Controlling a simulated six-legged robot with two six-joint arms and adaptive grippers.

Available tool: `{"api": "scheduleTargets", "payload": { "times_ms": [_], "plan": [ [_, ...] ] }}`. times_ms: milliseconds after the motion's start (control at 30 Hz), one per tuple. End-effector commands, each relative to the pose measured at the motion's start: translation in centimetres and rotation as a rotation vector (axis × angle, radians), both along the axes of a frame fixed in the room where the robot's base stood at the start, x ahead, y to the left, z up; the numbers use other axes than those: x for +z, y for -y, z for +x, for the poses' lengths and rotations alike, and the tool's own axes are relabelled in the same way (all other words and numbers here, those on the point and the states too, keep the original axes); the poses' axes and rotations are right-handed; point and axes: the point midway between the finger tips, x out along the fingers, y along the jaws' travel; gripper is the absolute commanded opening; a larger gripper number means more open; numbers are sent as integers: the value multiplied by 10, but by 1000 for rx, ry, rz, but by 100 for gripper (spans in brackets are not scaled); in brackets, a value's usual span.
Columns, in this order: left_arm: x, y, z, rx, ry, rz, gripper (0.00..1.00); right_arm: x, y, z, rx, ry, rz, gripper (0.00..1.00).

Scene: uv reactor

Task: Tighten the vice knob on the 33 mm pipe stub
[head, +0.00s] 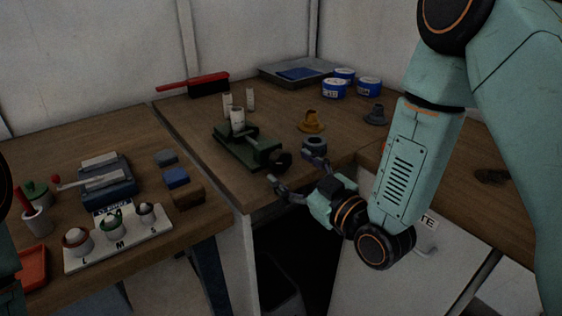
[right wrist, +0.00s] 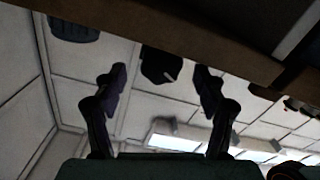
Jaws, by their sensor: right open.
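The green vice (head: 236,150) sits on the bench near its front corner. The pale pipe stub (head: 237,119) stands upright in it. The dark vice knob (head: 283,160) is at the vice's front right end. My right gripper (head: 293,168) is open at the bench edge, with its fingers spread on either side of the knob. In the right wrist view, the knob (right wrist: 160,66) shows a pale mark and lies between the two open fingertips (right wrist: 160,77). I see no contact between fingers and knob. My left gripper is out of view.
Two pale stubs (head: 250,99) stand behind the vice. A grey ring-like part (head: 315,147) is close to my right finger, with an orange part (head: 311,122) behind. A white tray (head: 118,248) is at left.

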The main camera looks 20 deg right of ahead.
Motion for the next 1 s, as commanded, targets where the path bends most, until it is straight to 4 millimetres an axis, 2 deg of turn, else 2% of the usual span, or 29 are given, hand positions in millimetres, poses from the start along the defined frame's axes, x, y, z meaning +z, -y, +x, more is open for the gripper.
{"api": "scheduleTargets", "payload": {
  "times_ms": [100, 300, 667, 1000],
  "plan": [
    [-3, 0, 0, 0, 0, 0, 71, 1, -7, 17, 4, 5, -2, 71],
    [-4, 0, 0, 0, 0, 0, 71, 0, -13, 36, 5, 2, 0, 71],
    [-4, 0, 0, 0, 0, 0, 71, 0, -14, 39, 3, 0, 2, 70],
    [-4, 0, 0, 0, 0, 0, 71, 0, -14, 39, 3, 0, 2, 41]
  ]
}}
